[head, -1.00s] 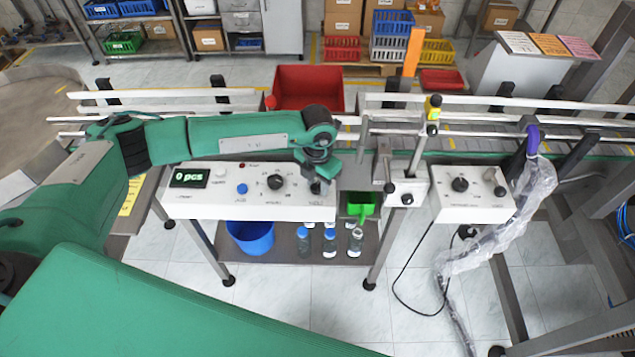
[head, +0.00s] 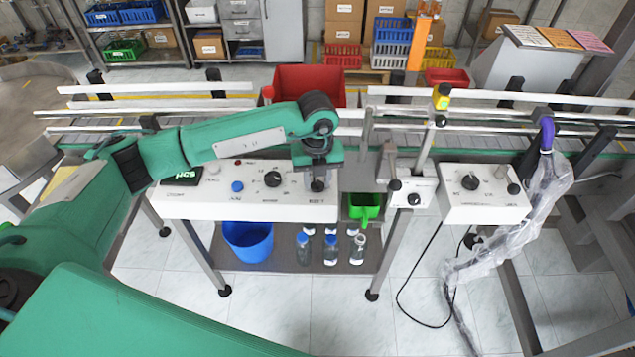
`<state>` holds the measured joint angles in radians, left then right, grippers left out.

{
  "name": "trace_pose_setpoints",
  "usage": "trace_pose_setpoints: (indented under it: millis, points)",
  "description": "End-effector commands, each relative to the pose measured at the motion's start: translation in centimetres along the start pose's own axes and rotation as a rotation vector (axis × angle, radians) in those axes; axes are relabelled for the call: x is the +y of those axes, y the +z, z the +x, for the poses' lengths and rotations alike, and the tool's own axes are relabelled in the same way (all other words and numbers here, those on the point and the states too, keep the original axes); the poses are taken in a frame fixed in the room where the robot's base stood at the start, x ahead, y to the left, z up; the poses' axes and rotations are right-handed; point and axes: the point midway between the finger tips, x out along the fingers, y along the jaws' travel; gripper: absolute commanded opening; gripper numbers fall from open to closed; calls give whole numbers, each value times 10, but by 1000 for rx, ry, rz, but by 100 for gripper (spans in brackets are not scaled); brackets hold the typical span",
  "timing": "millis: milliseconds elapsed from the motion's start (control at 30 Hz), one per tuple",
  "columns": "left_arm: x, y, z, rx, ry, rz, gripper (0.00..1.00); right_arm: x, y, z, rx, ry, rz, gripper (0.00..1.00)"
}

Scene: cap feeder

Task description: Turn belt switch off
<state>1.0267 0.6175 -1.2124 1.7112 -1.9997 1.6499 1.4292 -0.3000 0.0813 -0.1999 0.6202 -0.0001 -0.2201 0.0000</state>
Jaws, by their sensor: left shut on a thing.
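The white control box (head: 180,207) stands in front of the conveyor. It carries a display partly hidden by my left arm, a blue button (head: 237,187) and a black rotary knob (head: 273,179). At its right end is a small black switch (head: 318,187) above a label too small to read surely. My left gripper (head: 318,178) points down over this end and is shut on the switch, hiding most of it. My right gripper is not in view.
The conveyor (head: 90,128) with its rails runs behind the box. A red bin (head: 309,88) stands beyond it. To the right are a sensor post (head: 430,140) and a second white control box (head: 484,205). A blue bucket (head: 249,243) and several bottles sit on the shelf below.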

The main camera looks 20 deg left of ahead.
Motion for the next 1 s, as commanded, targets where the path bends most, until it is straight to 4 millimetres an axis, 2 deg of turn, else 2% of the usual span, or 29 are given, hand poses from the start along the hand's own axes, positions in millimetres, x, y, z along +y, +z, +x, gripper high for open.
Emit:
trace_pose_setpoints:
  millis: [300,867,900,1000]
  points:
    - [0,2,-2,-5,-3,-133,9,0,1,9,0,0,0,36]
    - [0,2,-3,-5,-4,-165,9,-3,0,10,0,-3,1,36]
    - [0,2,-3,-5,-4,-165,36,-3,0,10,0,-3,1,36]
    - [0,2,-3,-4,-3,-164,54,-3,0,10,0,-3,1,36]
